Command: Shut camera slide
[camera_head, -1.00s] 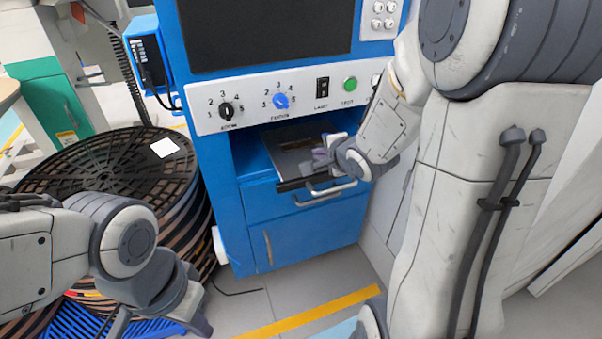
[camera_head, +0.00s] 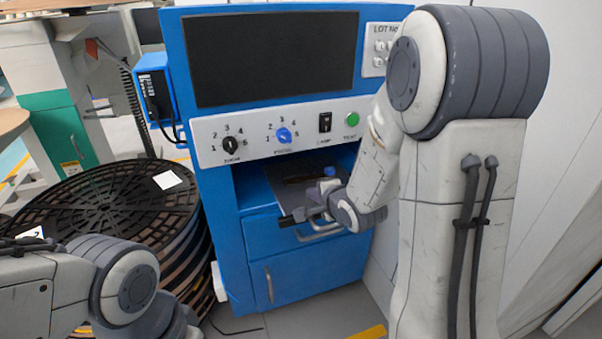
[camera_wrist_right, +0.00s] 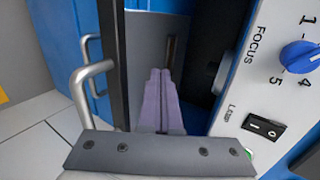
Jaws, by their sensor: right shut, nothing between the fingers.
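The camera slide is a dark grey plate (camera_head: 287,184) in the opening of the blue station, under the knob panel. It sticks out at the front, with a metal handle (camera_head: 320,232) below its front edge. In the right wrist view the slide (camera_wrist_right: 150,40) lies beyond my fingers, with a bent metal handle (camera_wrist_right: 88,88) to their left. My right gripper (camera_head: 306,212) is at the slide's front edge. Its purple-grey fingers (camera_wrist_right: 160,75) are shut together and empty; whether they touch the slide is unclear. My left arm shows at lower left, its gripper out of frame.
The white panel (camera_head: 270,133) carries a black knob (camera_head: 231,145), a blue knob (camera_head: 284,135), a lamp switch (camera_head: 325,122) and a green button (camera_head: 352,118). A blue door (camera_head: 300,275) is below. A stack of black reels (camera_head: 110,205) stands left.

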